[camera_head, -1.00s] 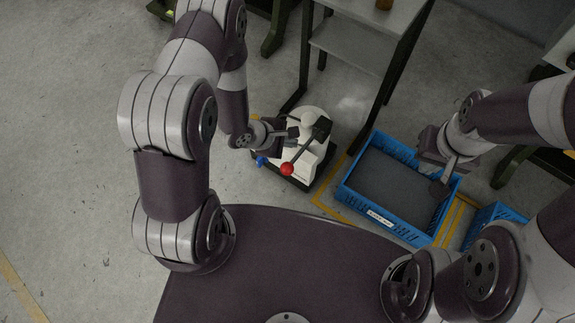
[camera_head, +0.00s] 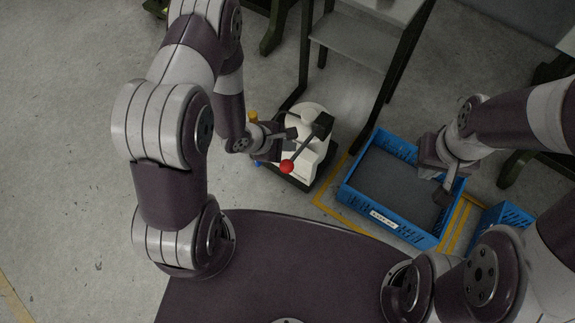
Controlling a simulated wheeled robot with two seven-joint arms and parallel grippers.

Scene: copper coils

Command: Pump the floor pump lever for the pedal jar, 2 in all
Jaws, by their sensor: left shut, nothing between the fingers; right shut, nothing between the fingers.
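The floor pump is a white machine (camera_head: 312,160) on a dark base, standing on the floor at the centre. Its dark lever ends in a red ball (camera_head: 287,166). My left gripper (camera_head: 286,142) is shut and empty, beside the lever at the pump's left side; I cannot tell whether it touches the lever. It hides part of the pump's left side. My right gripper (camera_head: 443,188) is shut and empty, over the right side of the blue crate. I cannot make out a pedal jar.
A blue crate (camera_head: 384,221) with a grey inside and a white label stands right of the pump. A second blue crate (camera_head: 497,217) is at the right. A table with a grey shelf (camera_head: 347,44) stands behind the pump. Yellow lines (camera_head: 333,208) mark the floor; the floor at left is clear.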

